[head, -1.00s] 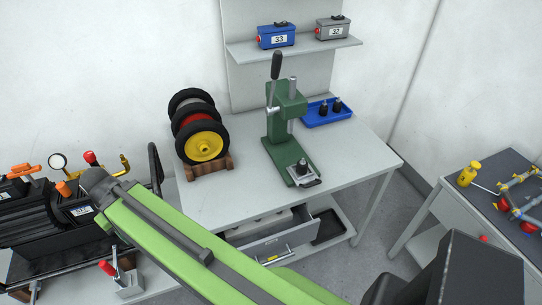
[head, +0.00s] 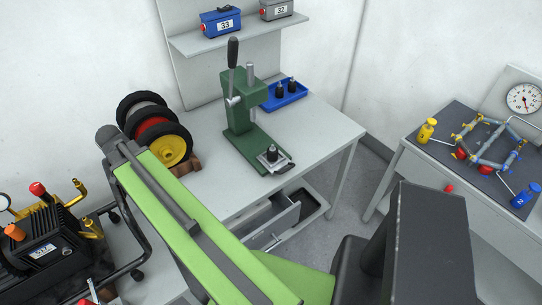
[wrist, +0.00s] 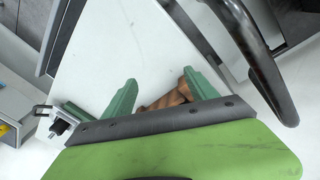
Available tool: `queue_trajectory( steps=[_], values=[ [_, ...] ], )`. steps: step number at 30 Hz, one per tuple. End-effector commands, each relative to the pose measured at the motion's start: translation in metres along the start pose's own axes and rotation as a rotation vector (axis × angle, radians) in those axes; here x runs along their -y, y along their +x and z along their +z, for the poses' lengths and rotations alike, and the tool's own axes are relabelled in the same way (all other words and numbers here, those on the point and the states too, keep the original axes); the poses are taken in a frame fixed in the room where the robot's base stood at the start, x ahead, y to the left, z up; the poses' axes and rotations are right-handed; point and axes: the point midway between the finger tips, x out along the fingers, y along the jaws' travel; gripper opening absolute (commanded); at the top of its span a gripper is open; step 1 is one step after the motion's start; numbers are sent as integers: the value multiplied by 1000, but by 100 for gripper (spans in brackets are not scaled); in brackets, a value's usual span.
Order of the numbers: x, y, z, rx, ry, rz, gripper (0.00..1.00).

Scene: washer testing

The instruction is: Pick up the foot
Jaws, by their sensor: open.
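A small black foot (head: 271,152) stands on the light plate at the base of the green press (head: 239,125). It also shows at the left edge of the wrist view (wrist: 58,127). Similar black pieces (head: 285,86) stand in a blue tray (head: 273,102) behind the press; I cannot tell which one the task means. My gripper (wrist: 160,92) shows green fingers spread apart with nothing held. It is above the table (wrist: 125,45), apart from the foot. In the head view my gripper cannot be made out.
Wheels (head: 165,145) on a wooden stand sit left of the press; the stand (wrist: 172,95) shows beyond my fingers. A drawer (head: 275,220) under the table is open. A black machine (head: 45,245) is at left. A second table (head: 450,155) with a pipe frame stands right.

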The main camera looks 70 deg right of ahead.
Motion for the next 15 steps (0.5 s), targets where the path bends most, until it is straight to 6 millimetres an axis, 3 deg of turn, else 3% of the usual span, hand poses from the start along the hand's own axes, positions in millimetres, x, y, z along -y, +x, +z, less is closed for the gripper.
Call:
queue_trajectory(
  steps=[1, 3, 6, 9, 12, 15],
  values=[
    [-39, 20, -39, -6, 235, 34, 67],
    [-95, 36, -77, -23, 550, 82, 67],
    [-167, 53, -113, -52, 920, 138, 67],
    [-231, 67, -135, -86, 1224, 188, 67],
    [-270, 74, -144, -111, 1409, 219, 67],
    [-286, 76, -146, -123, 1484, 231, 67]
  ],
)
